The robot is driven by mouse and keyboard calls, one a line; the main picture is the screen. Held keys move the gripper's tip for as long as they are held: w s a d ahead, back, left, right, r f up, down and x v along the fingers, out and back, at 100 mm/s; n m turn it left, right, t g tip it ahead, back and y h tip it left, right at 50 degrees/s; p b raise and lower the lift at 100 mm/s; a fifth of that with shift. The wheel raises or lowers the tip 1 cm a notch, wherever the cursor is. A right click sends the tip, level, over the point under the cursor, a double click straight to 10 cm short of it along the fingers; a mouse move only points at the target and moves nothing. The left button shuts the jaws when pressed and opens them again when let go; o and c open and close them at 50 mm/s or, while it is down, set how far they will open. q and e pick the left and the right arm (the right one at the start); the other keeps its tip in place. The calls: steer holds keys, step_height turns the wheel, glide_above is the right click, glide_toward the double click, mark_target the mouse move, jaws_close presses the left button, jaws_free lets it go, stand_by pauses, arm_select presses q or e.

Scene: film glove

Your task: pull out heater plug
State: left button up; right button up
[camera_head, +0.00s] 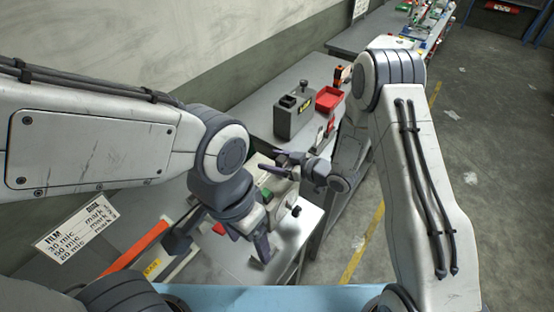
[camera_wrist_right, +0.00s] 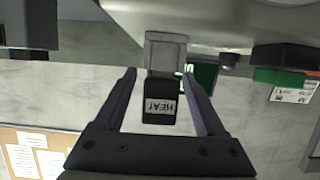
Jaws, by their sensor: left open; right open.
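The heater plug (camera_wrist_right: 160,88) is a black block with a pale "HEAT" label, seen in the right wrist view. It meets a grey socket piece (camera_wrist_right: 166,50) under a pale machine body (camera_wrist_right: 220,22). My right gripper (camera_wrist_right: 159,75) is open, with one finger on each side of the plug in this view and a visible gap on both sides. In the head view my right gripper (camera_head: 270,163) is beside the machine on the bench, and the plug cannot be made out there. My left gripper (camera_head: 222,248) is open and empty, low over the near bench.
A green display (camera_wrist_right: 205,75) and a green block (camera_wrist_right: 278,76) are near the plug. A grey box (camera_head: 294,115) and a red bin (camera_head: 329,98) stand farther along the bench. A sign (camera_head: 75,227) is at left. Open floor (camera_head: 470,150) lies to the right.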

jaws_close()
steer(key=shift+r, duration=0.2)
steer(key=shift+r, duration=0.3)
steer(key=shift+r+p, duration=0.15)
steer(key=shift+p, duration=0.15)
steer(key=shift+r+p, duration=1.3)
steer(key=shift+r, duration=0.6)
